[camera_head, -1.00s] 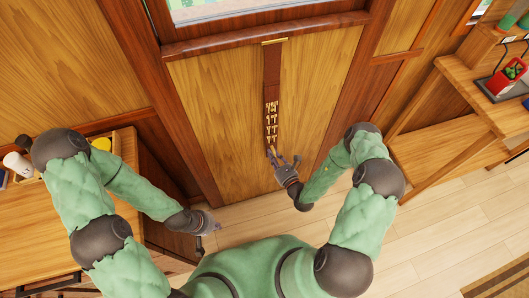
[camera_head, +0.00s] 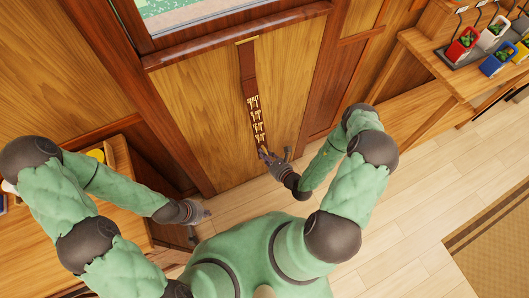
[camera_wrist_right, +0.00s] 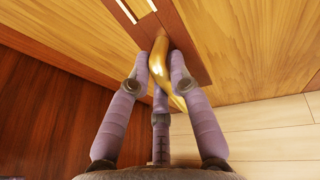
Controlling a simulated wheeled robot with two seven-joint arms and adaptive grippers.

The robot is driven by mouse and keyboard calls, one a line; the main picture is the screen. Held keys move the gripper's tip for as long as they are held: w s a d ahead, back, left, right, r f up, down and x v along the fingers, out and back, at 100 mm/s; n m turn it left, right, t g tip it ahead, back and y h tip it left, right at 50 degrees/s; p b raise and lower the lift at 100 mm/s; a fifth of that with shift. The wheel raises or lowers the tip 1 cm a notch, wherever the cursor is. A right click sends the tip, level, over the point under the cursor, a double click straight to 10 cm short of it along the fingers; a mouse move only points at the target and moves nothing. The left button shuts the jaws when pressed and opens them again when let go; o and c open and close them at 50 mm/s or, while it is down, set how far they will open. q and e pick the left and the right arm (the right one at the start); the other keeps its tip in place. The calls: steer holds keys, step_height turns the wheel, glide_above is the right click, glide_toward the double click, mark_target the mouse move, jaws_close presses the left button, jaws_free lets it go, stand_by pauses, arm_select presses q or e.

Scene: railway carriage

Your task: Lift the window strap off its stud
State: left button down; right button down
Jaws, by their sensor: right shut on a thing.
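The window strap (camera_head: 248,68) is a dark brown band with pale slots, hanging down a wooden panel below the window. Its lower part also shows in the wrist view (camera_wrist_right: 185,42). My right gripper (camera_head: 266,155) is at the strap's lower end. In the wrist view its purple-grey fingers (camera_wrist_right: 160,68) are closed around a curved brass piece (camera_wrist_right: 159,65) at that end. I cannot clearly make out a separate stud. My left gripper (camera_head: 200,213) hangs low at the left, apart from the strap, its fingers too small to read.
A brass plate (camera_head: 246,41) sits at the strap's top, under the window sill (camera_head: 190,52). A wooden desk (camera_head: 60,215) stands at the left. At the right a shelf (camera_head: 455,75) carries several small coloured pots. The pale floor (camera_head: 420,200) at the right is open.

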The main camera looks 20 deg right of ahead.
steer(key=c, duration=1.1)
jaws_free()
steer(key=shift+v, duration=6.05)
